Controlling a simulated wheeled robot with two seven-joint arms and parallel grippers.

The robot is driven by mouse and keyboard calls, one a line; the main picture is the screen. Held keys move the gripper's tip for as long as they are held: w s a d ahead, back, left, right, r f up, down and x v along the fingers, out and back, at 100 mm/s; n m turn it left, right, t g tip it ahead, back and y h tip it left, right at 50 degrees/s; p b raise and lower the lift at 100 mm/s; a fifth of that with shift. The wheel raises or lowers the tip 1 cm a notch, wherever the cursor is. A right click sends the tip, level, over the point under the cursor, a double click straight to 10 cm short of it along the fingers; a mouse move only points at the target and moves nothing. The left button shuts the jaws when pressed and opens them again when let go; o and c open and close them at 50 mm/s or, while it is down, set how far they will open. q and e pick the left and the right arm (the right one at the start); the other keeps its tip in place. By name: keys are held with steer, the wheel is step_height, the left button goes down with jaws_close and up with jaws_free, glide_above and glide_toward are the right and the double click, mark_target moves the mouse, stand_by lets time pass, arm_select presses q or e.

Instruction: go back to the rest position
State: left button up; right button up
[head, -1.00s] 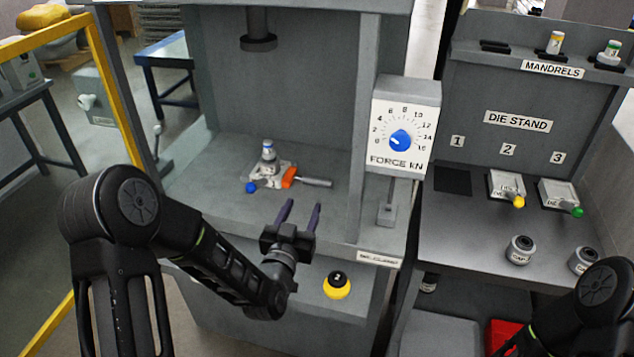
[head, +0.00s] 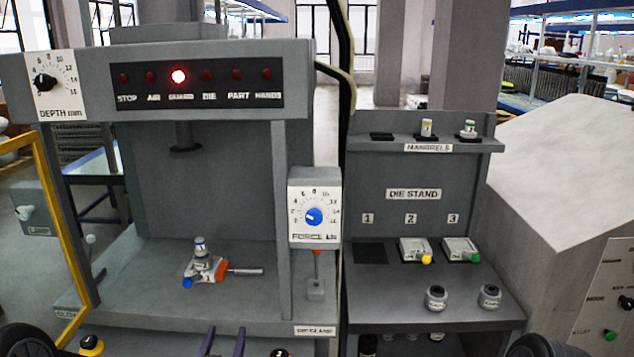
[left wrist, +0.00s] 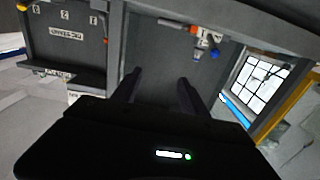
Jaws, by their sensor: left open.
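My left gripper (head: 222,342) shows at the bottom edge of the head view, its two dark fingers apart with nothing between them. It is in front of the press and below its bed. The left wrist view also shows the open, empty fingers (left wrist: 157,90). The die with a blue ball, an orange part and a white-topped mandrel (head: 203,264) sits upright on the press bed (head: 150,300). It also shows in the left wrist view (left wrist: 203,40), apart from the fingers. My right gripper is out of view; only a dark arm part shows at the lower right.
The press has a depth dial (head: 45,84), a lit GUARD lamp (head: 179,76) and a force dial (head: 314,215). The die stand (head: 415,310) on the right holds two dies and two grey cylinders. A yellow guard frame (head: 57,210) stands at left.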

arm_select(q)
steer(key=s+d+f+n+g+h, duration=0.1)
steer(key=s+d+f+g, duration=0.2)
steer(key=f, duration=0.4)
steer(key=s+d+f+g+h, duration=0.1)
steer(key=s+d+f+g, duration=0.15)
steer(key=s+f, duration=0.3)
steer(key=s+d+f+n+g+h, duration=0.1)
steer(key=s+f+g, duration=0.25)
steer(key=f, duration=0.45)
steer(key=s+d+f+g, duration=0.2)
steer(key=s+f, duration=0.1)
steer(key=s, duration=0.4)
steer(key=s+d+f+g, duration=0.2)
steer(key=s+f+g, duration=0.1)
steer(key=s, duration=0.4)
steer(key=s+d+f+g+h, duration=0.1)
steer(key=s+d+f+g, duration=0.1)
steer(key=s+f, duration=0.3)
steer(key=s+g, duration=0.1)
steer(key=s, duration=0.2)
steer(key=shift+r, duration=0.1)
steer(key=shift+c, duration=0.4)
